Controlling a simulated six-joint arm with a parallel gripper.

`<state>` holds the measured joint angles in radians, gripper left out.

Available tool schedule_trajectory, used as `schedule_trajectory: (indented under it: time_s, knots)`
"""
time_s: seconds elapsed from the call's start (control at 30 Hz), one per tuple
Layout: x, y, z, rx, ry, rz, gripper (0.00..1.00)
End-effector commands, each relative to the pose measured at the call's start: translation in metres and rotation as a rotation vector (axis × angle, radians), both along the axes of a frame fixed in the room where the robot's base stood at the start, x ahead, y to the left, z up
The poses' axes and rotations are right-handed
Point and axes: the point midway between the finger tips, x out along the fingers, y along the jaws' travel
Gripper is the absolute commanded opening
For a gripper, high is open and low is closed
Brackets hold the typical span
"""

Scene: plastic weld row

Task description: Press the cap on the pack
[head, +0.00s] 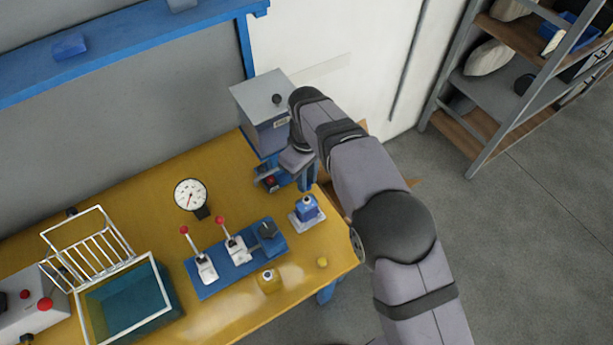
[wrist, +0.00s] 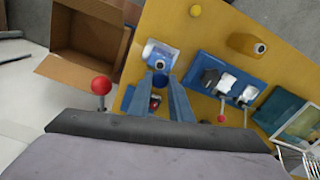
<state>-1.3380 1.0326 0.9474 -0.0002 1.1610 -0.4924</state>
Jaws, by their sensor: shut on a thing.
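The blue pack (head: 308,209) stands in a pale holder near the right end of the yellow bench, its round spout facing up. In the wrist view the pack (wrist: 163,55) lies just beyond my fingertips. My gripper (wrist: 161,84) is shut on a small dark blue round piece (wrist: 160,81), which looks like the cap. In the wrist view the cap is close to the pack's near edge and does not cover the spout; the height gap is unclear. In the head view my wrist hides most of the gripper, beside the grey press box (head: 265,110).
A blue plate with red-knobbed toggle clamps (head: 235,258) lies left of the pack. A yellow pack (head: 268,281) and a small yellow disc (head: 322,262) lie at the front edge. A gauge (head: 190,194) and wire-lidded bin (head: 130,300) stand left. An open carton (wrist: 88,45) is beside the bench.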

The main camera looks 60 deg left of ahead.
Motion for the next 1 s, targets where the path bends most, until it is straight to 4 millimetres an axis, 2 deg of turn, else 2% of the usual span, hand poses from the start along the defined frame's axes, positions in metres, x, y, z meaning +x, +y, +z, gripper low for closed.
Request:
schedule_trajectory:
  time_s: [0.27,0.7,1.0]
  knots:
    - [0.0,0.0,-0.012,-0.001,0.0,0.001,0.0]
    - [0.0,-0.001,-0.046,-0.001,0.001,0.001,0.0]
    - [0.0,0.0,-0.062,0.0,0.0,0.002,0.0]
